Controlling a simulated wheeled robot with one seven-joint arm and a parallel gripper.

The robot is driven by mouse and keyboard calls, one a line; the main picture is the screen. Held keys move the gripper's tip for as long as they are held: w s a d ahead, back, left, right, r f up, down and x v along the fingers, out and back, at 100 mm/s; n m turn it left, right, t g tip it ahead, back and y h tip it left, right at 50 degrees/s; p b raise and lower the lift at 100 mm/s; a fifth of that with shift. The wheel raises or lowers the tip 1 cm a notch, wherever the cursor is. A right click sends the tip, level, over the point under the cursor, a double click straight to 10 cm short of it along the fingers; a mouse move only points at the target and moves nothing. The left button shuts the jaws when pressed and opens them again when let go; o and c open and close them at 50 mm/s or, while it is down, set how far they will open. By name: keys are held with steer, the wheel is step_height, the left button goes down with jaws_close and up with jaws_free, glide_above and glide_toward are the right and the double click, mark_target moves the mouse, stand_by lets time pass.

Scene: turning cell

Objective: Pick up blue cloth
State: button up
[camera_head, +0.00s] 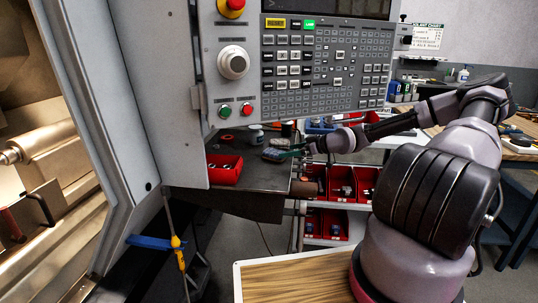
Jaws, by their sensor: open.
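A small blue-grey folded item, which looks like the blue cloth (273,155), lies on the dark metal shelf (262,176) below the control panel. My arm reaches in from the right. My gripper (291,150) is just to the right of the cloth, with its fingers pointing left at it. The gripper is open and I see nothing held in it. The fingertips are small and dark here, and I cannot tell whether they touch the cloth.
A red bin (225,170) stands on the shelf left of the cloth. The control panel (320,60) overhangs the shelf. A bottle (257,134) and an orange ring (227,139) are behind. Red bins (341,184) fill a rack at right. A wooden top (300,279) is in front.

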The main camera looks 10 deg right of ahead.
mark_target(275, 152)
steer(key=x, duration=0.6)
steer(key=shift+a+f, duration=0.1)
steer(key=shift+a, duration=0.25)
steer(key=c, duration=1.3)
steer(key=shift+s+a+r, duration=0.15)
steer(key=shift+s+r, duration=0.15)
steer(key=shift+r, duration=0.05)
steer(key=s+a+r, duration=0.1)
steer(key=s+r, duration=0.1)
steer(key=s, duration=0.2)
steer(key=s+a+r, duration=0.1)
steer(key=s+r, duration=0.2)
steer(key=s, duration=0.1)
steer(key=s+a+r, duration=0.2)
steer(key=s, duration=0.2)
steer(key=shift+s+r, duration=0.15)
steer(key=shift+s, duration=0.2)
